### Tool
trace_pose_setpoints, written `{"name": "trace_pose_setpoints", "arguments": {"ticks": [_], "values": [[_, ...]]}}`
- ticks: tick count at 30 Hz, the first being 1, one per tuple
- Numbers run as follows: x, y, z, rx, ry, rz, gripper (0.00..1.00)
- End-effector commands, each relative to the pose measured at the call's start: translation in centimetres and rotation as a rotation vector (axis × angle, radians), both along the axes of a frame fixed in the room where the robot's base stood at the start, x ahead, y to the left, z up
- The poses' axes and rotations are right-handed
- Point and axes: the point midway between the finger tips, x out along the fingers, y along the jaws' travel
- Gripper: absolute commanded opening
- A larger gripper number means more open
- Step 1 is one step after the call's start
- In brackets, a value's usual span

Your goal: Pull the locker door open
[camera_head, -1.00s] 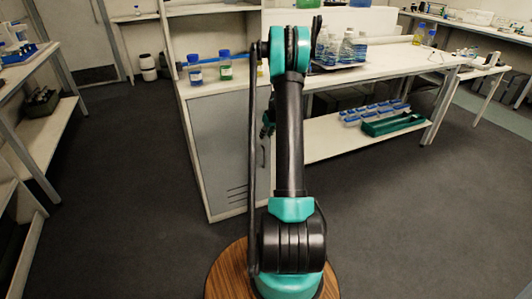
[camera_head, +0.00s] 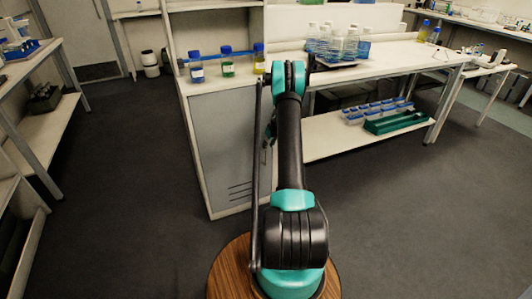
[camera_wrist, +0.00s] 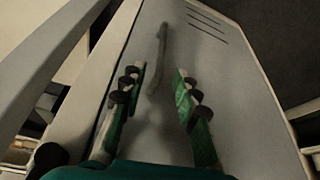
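The grey locker door (camera_head: 222,140) is closed in its white cabinet, left of my arm in the head view. It also fills the middle of the wrist view (camera_wrist: 225,85). A slim bar handle (camera_wrist: 159,58) stands on the door in the wrist view. My gripper (camera_wrist: 158,74) is open, with one green finger on each side of the handle's near end. The handle lies between the finger lines, and I cannot tell whether it touches either finger. In the head view my arm hides the gripper and the handle.
Several blue-capped bottles (camera_head: 227,62) stand on the cabinet top. The workbench (camera_head: 400,57) on the right holds more bottles, with a green tray (camera_head: 395,122) on its lower shelf. The dark floor (camera_head: 130,170) left of the cabinet is clear.

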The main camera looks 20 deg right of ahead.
Motion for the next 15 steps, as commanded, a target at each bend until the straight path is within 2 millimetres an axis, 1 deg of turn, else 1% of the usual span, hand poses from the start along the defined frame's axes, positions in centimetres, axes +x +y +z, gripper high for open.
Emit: {"name": "trace_pose_setpoints", "arguments": {"ticks": [1,6,12,15], "values": [[0.4,0.1,-0.9,0.0,0.0,0.001,0.31],[1.4,0.4,-3.5,0.0,0.0,0.001,0.31],[2.2,0.6,-5.6,-0.001,0.0,0.002,0.31],[2.4,0.6,-6.1,0.0,0.0,0.001,0.31]]}}
